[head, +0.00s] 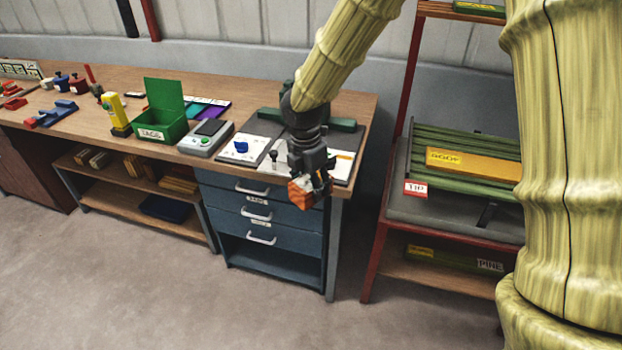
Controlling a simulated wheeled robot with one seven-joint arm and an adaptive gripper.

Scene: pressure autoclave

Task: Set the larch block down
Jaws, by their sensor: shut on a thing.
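My gripper (318,183) hangs at the front right end of the workbench, pointing down. It is shut on an orange-brown block (299,192), taken to be the larch block. The block appears in front of the bench edge, overlapping the drawer unit's top right corner in the picture. The dark fingers hide part of it, and no label on it can be read. I cannot tell its exact height or whether it touches anything.
Behind my gripper is a grey-and-white board (257,150) with a blue knob. A grey device (206,137) and a green TAGS box (160,126) stand left of it. A red-framed rack (375,245) with green slats stands right. Open floor lies in front.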

